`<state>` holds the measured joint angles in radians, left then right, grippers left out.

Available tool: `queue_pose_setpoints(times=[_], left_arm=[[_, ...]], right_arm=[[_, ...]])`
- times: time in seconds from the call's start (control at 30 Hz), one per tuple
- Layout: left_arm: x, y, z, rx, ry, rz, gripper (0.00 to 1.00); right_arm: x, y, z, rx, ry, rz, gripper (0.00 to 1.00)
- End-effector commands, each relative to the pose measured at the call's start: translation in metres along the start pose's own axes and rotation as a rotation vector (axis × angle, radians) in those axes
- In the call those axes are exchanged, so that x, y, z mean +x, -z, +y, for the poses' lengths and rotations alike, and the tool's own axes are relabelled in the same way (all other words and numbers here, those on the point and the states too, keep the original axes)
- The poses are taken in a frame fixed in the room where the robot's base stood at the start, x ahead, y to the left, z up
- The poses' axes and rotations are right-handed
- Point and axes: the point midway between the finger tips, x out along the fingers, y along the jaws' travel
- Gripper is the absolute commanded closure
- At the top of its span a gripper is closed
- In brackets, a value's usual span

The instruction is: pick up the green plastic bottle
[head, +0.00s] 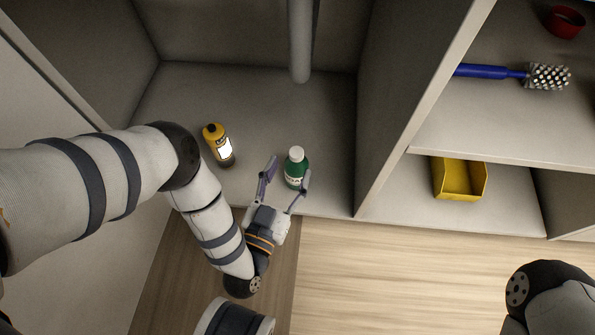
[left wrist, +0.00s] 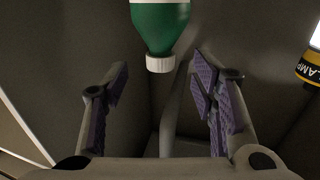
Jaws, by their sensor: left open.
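The green plastic bottle (head: 295,172) with a white cap stands upright on the floor of the open compartment, near its front edge. It also shows in the left wrist view (left wrist: 160,28), upside down in the picture, with its cap roughly midway between my fingers. My left gripper (head: 290,168) is open and empty, its fingers pointing at the bottle from the front. The left finger is apart from the bottle; the right finger appears close to its right side, and I cannot tell if it touches. My right gripper is out of view.
A yellow bottle with a dark base (head: 218,144) stands left of the green one. A grey pipe (head: 301,45) hangs at the back. A partition (head: 405,95) bounds the compartment; right of it are a yellow bin (head: 459,195), a blue-handled brush (head: 490,72) and a red cup (head: 565,22).

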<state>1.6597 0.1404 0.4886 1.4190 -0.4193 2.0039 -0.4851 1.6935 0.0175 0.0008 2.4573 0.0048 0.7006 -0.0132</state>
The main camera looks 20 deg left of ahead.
Motion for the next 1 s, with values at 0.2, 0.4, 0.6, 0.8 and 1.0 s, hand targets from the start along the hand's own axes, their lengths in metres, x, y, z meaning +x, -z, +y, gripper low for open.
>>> queue_pose_setpoints(times=[0.2,0.4,0.6,0.8,1.0], left_arm=[[0.039,-0.005,-0.001,0.001,0.001,0.0,0.47],[0.056,-0.001,-0.001,0.001,0.0,0.0,0.47],[0.055,-0.001,-0.001,0.001,0.0,0.0,0.61],[0.055,-0.001,-0.001,0.001,0.0,-0.001,0.99],[0.055,-0.002,0.0,0.0,-0.001,-0.002,1.0]], right_arm=[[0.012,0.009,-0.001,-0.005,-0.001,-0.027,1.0],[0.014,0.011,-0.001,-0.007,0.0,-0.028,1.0],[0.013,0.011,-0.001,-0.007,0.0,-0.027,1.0],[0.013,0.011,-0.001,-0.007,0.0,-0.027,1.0],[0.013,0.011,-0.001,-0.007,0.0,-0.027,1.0]])
